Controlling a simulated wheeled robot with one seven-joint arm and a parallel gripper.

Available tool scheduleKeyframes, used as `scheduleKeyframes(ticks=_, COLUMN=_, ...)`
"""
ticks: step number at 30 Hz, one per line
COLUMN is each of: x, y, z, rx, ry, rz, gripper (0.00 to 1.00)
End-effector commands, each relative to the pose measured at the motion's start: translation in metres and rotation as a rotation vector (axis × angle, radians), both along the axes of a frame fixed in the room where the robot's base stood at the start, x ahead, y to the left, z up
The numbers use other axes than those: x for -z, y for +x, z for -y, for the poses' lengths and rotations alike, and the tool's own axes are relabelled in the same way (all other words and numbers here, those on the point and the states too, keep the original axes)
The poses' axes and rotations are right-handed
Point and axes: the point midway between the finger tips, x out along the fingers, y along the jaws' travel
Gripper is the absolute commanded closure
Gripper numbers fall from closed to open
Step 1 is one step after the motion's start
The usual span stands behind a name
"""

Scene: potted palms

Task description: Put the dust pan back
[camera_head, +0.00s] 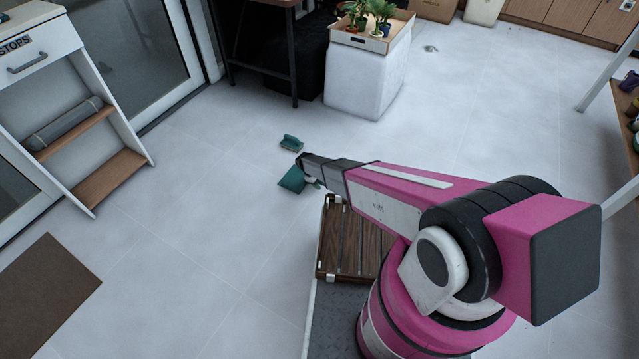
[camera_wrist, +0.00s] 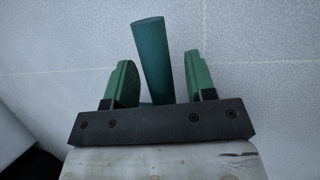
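The teal dust pan (camera_head: 291,180) is low over or on the pale tiled floor in the head view, partly hidden by my arm. In the wrist view, my gripper (camera_wrist: 159,66) has its two green fingers spread apart. A round teal handle (camera_wrist: 150,60), apparently the dust pan's, stands between them. My fingertips are hidden behind the arm in the head view. A small teal brush-like piece (camera_head: 291,142) lies on the floor just beyond the dust pan.
A slatted wooden platform (camera_head: 350,240) lies below my arm. A white block (camera_head: 368,83) bears a tray (camera_head: 378,41) of potted palms. A white shelf unit (camera_head: 95,120) stands at left, with a brown mat (camera_head: 45,290) in front. Open floor lies between.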

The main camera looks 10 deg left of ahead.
Motion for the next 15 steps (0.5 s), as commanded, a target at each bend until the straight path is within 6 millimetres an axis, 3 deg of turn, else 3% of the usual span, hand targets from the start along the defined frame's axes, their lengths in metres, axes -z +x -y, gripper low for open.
scheduleKeyframes(ticks=7, x=-0.015, y=-0.001, z=-0.005, rx=0.0, ry=0.0, rz=0.001, gripper=0.49)
scheduleKeyframes(ticks=15, x=-0.063, y=-0.003, z=-0.027, rx=-0.001, ry=0.001, rz=0.002, gripper=0.49)
